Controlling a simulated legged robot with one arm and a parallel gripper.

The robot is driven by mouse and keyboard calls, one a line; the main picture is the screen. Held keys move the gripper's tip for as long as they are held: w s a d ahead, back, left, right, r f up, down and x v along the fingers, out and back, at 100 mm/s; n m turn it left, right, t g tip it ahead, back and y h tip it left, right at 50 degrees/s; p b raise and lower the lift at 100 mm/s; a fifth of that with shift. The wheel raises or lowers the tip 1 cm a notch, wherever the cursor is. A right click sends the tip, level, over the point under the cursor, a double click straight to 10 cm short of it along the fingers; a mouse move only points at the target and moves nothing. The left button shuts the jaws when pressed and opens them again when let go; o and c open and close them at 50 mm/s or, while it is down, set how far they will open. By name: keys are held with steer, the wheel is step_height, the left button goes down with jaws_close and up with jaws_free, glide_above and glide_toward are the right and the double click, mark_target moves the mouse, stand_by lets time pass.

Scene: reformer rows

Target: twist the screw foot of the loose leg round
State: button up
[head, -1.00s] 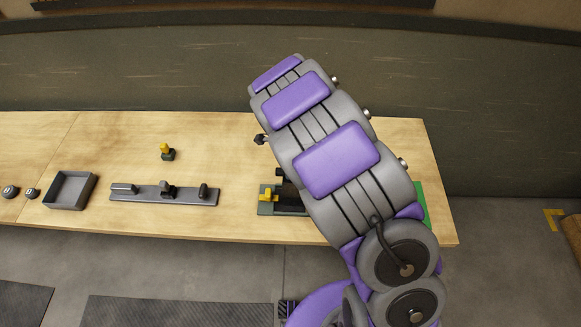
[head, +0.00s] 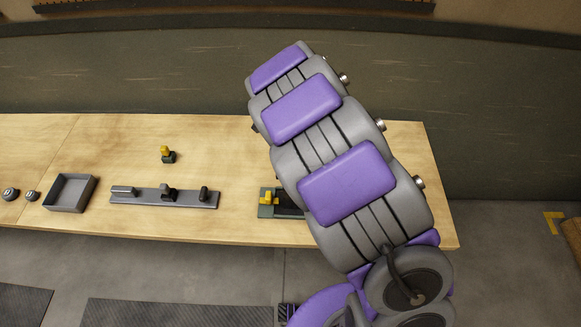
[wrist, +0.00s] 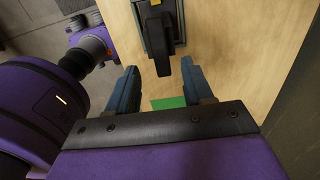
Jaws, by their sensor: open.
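In the wrist view my gripper (wrist: 159,66) is open, with one blue-grey finger on each side and nothing held. In the head view my arm hides the gripper and much of a dark fixture with a yellow part (head: 268,198) near the bench's front edge.
The wooden bench (head: 235,140) also bears a grey tray (head: 70,193), a rail with black parts (head: 164,196), a small yellow-and-black piece (head: 168,154) and two round dark pieces (head: 10,194) at the left. A green patch (wrist: 170,102) shows beneath the gripper.

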step_height(320, 180, up, 11)
stand_by(0.3)
stand_by(0.4)
steer(key=s+d+r+n+b, duration=0.1)
steer(key=s+d+n+b, duration=0.5)
steer(key=s+d, duration=0.6)
steer(key=s+d+f+n+g+b, duration=0.1)
steer(key=s+f+n+b, duration=0.1)
steer(key=s+n, duration=0.4)
steer(key=s+d+f+n+b, duration=0.1)
steer(key=s+f+n, duration=0.3)
steer(key=s, duration=1.1)
steer(key=n+b, duration=0.1)
steer(key=n, duration=0.1)
steer(key=shift+n+g, duration=0.3)
steer(key=shift+g, duration=0.1)
steer(key=shift+d+f, duration=0.1)
steer(key=shift+c, duration=0.2)
